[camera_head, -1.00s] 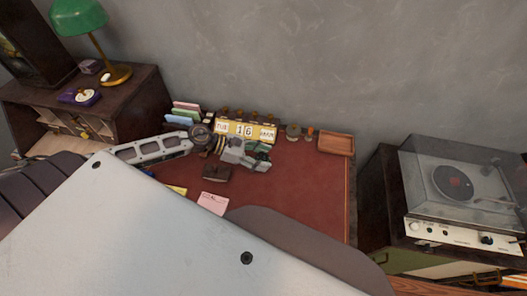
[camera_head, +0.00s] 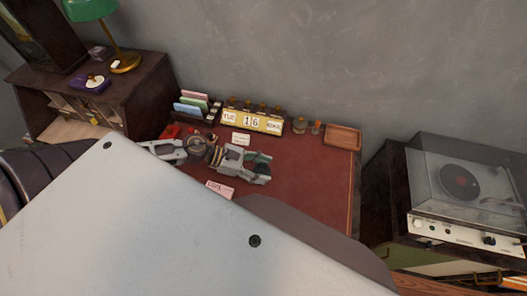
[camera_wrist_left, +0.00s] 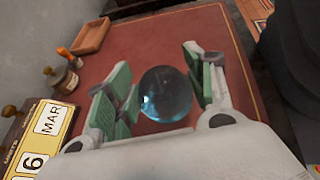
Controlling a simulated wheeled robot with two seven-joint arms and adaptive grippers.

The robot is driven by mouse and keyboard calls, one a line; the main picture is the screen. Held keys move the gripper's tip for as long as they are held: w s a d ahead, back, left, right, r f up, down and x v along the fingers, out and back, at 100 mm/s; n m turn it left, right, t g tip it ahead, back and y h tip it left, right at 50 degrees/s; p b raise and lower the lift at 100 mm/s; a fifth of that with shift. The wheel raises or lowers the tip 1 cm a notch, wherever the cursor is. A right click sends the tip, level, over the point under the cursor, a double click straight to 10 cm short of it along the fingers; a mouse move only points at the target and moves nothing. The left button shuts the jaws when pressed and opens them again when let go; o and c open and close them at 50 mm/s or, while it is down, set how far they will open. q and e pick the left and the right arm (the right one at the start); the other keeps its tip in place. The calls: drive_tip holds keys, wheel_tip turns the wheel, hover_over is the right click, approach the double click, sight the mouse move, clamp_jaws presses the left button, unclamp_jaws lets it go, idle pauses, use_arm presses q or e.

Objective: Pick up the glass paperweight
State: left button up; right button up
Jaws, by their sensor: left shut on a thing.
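The glass paperweight (camera_wrist_left: 166,94) is a clear, dark bluish ball. In the left wrist view it sits between the green-padded fingers of my left gripper (camera_wrist_left: 165,88), which is shut on it over the red desk top. In the head view my left gripper (camera_head: 250,165) is above the desk, in front of the flip calendar, and the ball cannot be made out there. My right gripper is not in view.
The flip calendar (camera_head: 251,121) stands at the back of the desk (camera_head: 310,185), with small bottles (camera_head: 300,125) and a wooden tray (camera_head: 343,139) to its right. A pink card (camera_head: 219,189) lies in front. A record player (camera_head: 460,185) stands at the right. The desk's right part is clear.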

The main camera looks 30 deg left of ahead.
use_arm(q)
drive_tip(key=shift+s+d+p, duration=0.1)
drive_tip(key=shift+s+d, duration=0.15)
drive_tip(key=shift+s, duration=0.65)
drive_tip(key=shift+s+d+p, duration=0.1)
drive_tip(key=shift+s+d, duration=0.1)
drive_tip(key=shift+s, duration=0.7)
drive_tip(key=shift+s+d+p, duration=0.1)
drive_tip(key=shift+s+d, duration=0.15)
drive_tip(key=shift+s, duration=0.65)
